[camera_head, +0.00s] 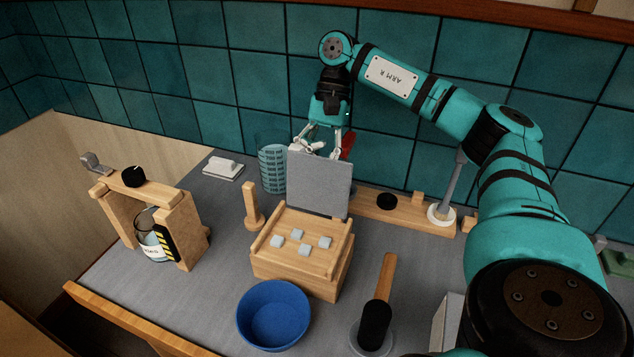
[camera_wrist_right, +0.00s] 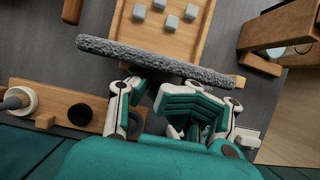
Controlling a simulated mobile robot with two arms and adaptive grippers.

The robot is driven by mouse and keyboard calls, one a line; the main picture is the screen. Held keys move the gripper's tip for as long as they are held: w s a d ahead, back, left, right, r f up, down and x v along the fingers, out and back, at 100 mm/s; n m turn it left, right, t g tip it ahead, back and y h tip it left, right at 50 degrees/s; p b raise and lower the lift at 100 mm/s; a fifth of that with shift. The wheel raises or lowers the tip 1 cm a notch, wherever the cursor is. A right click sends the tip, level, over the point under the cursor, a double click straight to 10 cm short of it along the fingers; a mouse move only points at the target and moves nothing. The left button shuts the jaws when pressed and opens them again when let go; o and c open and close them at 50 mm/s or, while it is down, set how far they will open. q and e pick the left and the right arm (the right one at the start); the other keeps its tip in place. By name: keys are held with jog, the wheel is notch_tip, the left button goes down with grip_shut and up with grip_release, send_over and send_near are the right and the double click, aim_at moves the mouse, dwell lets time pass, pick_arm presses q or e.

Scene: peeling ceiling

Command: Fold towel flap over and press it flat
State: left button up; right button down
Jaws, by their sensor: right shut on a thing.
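The towel flap (camera_head: 322,183) is a grey square sheet standing nearly upright at the back edge of a wooden box (camera_head: 300,265). Several small pale grey blocks (camera_head: 297,249) sit on the box top in front of it. My right gripper (camera_head: 322,146) is at the flap's upper edge, from behind, and is shut on it. In the right wrist view the flap (camera_wrist_right: 150,58) shows edge-on as a thick, rough grey strip in front of the gripper (camera_wrist_right: 178,95), with the box top beyond. The flap hides part of the fingertips. My left gripper is not in view.
A blue bowl (camera_head: 273,318) and a wooden-handled tool (camera_head: 378,305) stand in front of the box. A wooden peg (camera_head: 251,207) and a measuring beaker (camera_head: 272,165) are to its left. A wooden stand (camera_head: 187,232) with a jar is farther left. A tiled wall is close behind.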

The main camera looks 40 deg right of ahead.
jog(key=shift+s+a+f+g, duration=0.15)
jog(key=shift+s+f+g, duration=0.2)
jog(key=shift+f, duration=0.3)
notch_tip(320, 180, up, 7)
jog(key=p, duration=0.4)
jog(key=shift+w+r+p, duration=0.15)
jog(key=shift+p, duration=0.25)
